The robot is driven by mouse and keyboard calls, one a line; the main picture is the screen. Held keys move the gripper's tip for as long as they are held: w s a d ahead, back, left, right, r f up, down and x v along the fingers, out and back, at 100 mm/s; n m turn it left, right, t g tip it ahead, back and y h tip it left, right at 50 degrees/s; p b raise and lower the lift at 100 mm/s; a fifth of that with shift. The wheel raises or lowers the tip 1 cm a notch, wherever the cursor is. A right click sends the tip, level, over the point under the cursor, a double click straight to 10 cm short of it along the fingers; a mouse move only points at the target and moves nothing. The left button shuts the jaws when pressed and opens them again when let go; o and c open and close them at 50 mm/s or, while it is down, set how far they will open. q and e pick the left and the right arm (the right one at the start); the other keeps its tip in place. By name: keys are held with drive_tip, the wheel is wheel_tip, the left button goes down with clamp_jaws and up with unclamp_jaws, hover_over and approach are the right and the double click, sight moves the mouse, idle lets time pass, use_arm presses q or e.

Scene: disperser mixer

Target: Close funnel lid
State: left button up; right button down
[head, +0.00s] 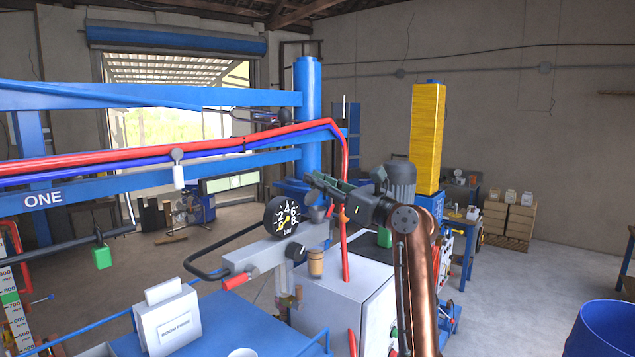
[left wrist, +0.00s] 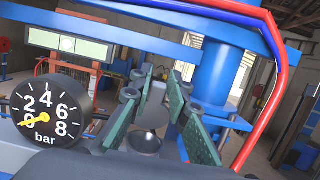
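My left gripper (head: 318,190) is in the middle of the head view, at the end of my copper-coloured arm, above the white cabinet. My right gripper is not in view.
A blue post (head: 307,85) with blue beams and red and blue hoses (head: 200,150) rises close behind the gripper. The white cabinet (head: 335,295) stands below it. A blue drum (head: 603,328) is at the lower right. Floor around the drum is clear.

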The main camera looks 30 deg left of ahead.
use_arm(q)
drive_tip(key=o, duration=0.3)
drive_tip(key=v, duration=1.2)
drive_tip(key=shift+w, duration=0.1)
